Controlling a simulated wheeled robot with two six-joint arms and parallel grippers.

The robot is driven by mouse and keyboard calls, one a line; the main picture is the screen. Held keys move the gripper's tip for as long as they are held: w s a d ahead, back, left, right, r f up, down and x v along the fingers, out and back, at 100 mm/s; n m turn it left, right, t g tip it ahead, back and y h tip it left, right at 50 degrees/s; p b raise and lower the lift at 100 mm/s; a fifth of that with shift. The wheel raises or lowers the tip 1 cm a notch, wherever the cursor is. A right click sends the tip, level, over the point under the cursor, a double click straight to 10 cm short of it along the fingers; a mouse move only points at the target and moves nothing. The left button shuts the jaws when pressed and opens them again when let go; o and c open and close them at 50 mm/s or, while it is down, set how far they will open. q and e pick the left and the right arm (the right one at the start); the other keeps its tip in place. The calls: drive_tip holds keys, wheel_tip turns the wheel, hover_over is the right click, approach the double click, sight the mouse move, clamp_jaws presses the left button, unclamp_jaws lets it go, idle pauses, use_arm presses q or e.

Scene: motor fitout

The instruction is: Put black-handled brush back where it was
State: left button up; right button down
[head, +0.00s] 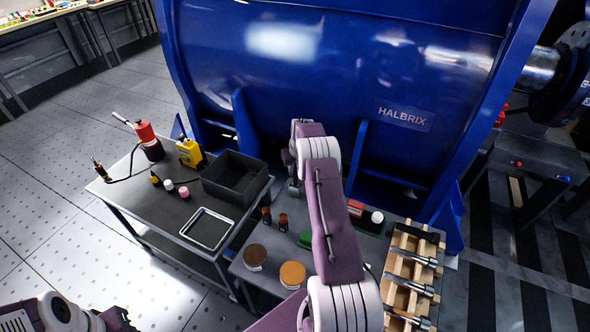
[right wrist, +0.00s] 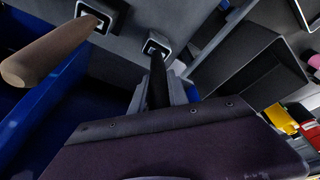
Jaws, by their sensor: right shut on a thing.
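My right gripper (head: 295,186) is beside the blue machine, at the back of the near bench, partly hidden by my own arm in the head view. In the right wrist view the right gripper (right wrist: 162,92) is shut on the black handle of the black-handled brush (right wrist: 158,73). The handle's end lines up with a square, light-rimmed holder (right wrist: 157,45); I cannot tell how deep it sits. The brush's bristles are hidden. In the head view the brush cannot be made out. My left gripper is not in view; only part of the left arm shows at the lower left.
A wooden handle (right wrist: 45,50) stands in a neighbouring square holder (right wrist: 95,13), close to the gripper. A black bin (head: 237,178) and an empty metal tray (head: 207,229) are on the left cart. Round tins (head: 292,274) and a wooden rack (head: 408,270) of tools are on the near bench.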

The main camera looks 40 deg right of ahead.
drive_tip(key=c, duration=1.3)
unclamp_jaws()
drive_tip(key=shift+f, duration=0.1)
drive_tip(key=shift+r, duration=0.4)
drive_tip(key=v, duration=1.1)
drive_tip(key=shift+s+a+r, duration=0.1)
drive_tip(key=shift+s+r, duration=0.1)
drive_tip(key=shift+r, duration=0.1)
